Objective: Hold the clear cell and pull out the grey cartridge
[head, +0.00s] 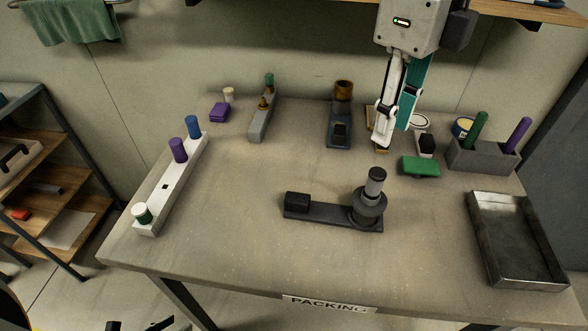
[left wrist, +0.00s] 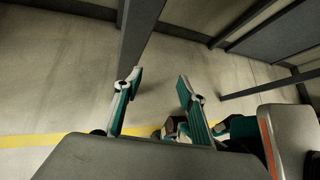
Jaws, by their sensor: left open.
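A dark base (head: 326,213) lies mid-table with a block at its left end. At its right end a dark round collar (head: 368,207) holds an upright grey cylinder with a black cap (head: 375,185); this looks like the cell and cartridge, but I cannot tell how clear the collar is. My right gripper (head: 393,135) points down over the back of the table, behind and above the cylinder and apart from it; its finger gap is unclear. My left gripper (left wrist: 160,76) is open and empty in the left wrist view, over the floor; the head view barely shows it, if at all.
A white rack (head: 176,182) with coloured pegs stands left. A metal tray (head: 515,240) lies right. A grey holder (head: 482,157) with green and purple rods and a green block (head: 420,166) are at the right rear. The table front is clear.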

